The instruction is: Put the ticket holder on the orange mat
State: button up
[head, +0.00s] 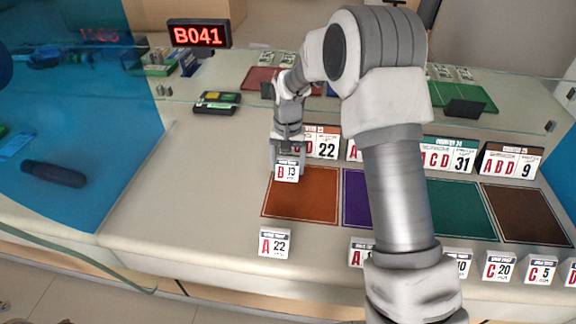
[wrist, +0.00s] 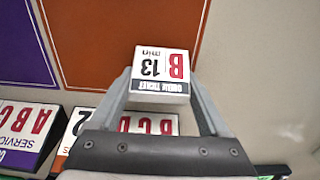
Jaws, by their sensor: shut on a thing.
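A small white ticket holder marked B 13 (head: 287,173) is between the fingers of my gripper (head: 287,160), which is shut on it. In the wrist view the ticket holder (wrist: 161,70) shows its printed face between the two fingertips (wrist: 163,84). The orange mat (head: 300,205) lies flat on the counter, and the ticket holder appears over its back left part, near the back edge. In the wrist view the mat (wrist: 125,30) spreads past the holder. I cannot tell whether the holder touches it. The mat has no other thing on it.
A purple mat (head: 354,200), a green mat (head: 461,208) and a brown mat (head: 527,212) lie to the right. Larger signs, one ending in 22 (head: 325,142), stand behind the mats. More small holders, including A 22 (head: 274,242), line the front. A glass panel stands behind.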

aim_at(288, 161)
jog(key=shift+f, duration=0.2)
jog(key=o, duration=1.2)
jog(key=shift+o, duration=0.2)
notch_tip(288, 161, up, 13)
jog(key=p, duration=0.2)
jog(key=shift+f, duration=0.15)
jog(key=s+d+r+n+t, duration=0.1)
jog(key=s+d+r, duration=0.3)
jog(key=s+r, duration=0.3)
jog(key=s+d+r+t, duration=0.2)
jog(key=s+d+r, duration=0.1)
jog(key=s+r, duration=0.4)
jog(key=s+d+n+t, duration=0.1)
jog(key=s+d, duration=0.3)
jog(key=s, duration=1.2)
jog(key=shift+s+f+t, duration=0.15)
jog(key=shift+f+t, duration=0.15)
jog(key=shift+t, duration=0.5)
